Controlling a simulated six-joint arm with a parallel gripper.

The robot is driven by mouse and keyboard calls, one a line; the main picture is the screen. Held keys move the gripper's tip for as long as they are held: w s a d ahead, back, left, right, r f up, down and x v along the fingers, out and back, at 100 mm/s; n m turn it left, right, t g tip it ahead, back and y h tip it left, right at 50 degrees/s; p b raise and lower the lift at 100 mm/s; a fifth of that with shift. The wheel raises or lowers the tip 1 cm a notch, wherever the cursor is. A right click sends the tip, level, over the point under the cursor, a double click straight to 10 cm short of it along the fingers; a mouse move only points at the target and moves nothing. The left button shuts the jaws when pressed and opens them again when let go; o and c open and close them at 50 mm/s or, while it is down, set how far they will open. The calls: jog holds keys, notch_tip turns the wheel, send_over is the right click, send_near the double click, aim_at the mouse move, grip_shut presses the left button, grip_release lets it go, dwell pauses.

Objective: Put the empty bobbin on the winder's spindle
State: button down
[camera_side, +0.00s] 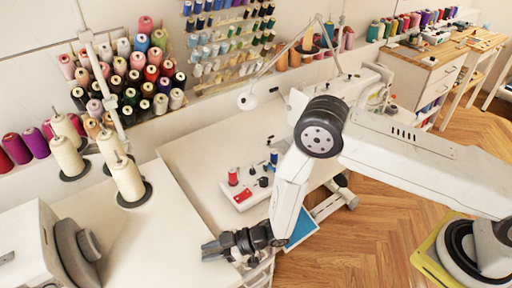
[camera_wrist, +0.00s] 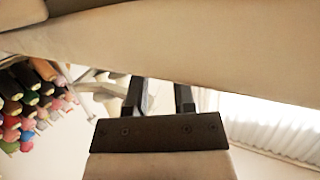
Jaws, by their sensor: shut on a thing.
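My gripper (camera_side: 213,249) is low at the front edge of the white table, left of and nearer than the winder. In the wrist view the fingers (camera_wrist: 160,96) stand a little apart, and their tips pass out of sight behind a broad cream surface. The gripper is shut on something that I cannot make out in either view. I cannot pick out the empty bobbin. A small white unit (camera_side: 246,193), seemingly the winder, sits on the table with a red spool (camera_side: 233,177) and dark knobs on top. Its spindle is too small to tell apart.
Large cream cones (camera_side: 127,181) stand on the left table, by a grey-wheeled machine (camera_side: 75,240). A desk lamp (camera_side: 247,101) reaches over the table. The table left of the winder (camera_side: 195,165) is clear.

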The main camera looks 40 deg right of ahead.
aim_at(196, 257)
jog(key=shift+w+a, duration=0.3)
jog(key=shift+a, duration=0.35)
jog(key=shift+w+a, duration=0.35)
jog(key=shift+a, duration=0.25)
jog(key=shift+w+a, duration=0.3)
jog(key=shift+a, duration=0.35)
jog(key=shift+d+f, duration=0.1)
jog(key=shift+f, duration=0.15)
jog(key=shift+c, duration=2.2)
grip_release()
jog(key=shift+d+r, duration=0.1)
jog(key=shift+r, duration=0.1)
jog(key=v, duration=1.1)
jog(key=shift+s+d, duration=0.25)
jog(key=shift+d, duration=0.05)
jog(key=shift+w+r, duration=0.1)
jog(key=shift+r, duration=0.1)
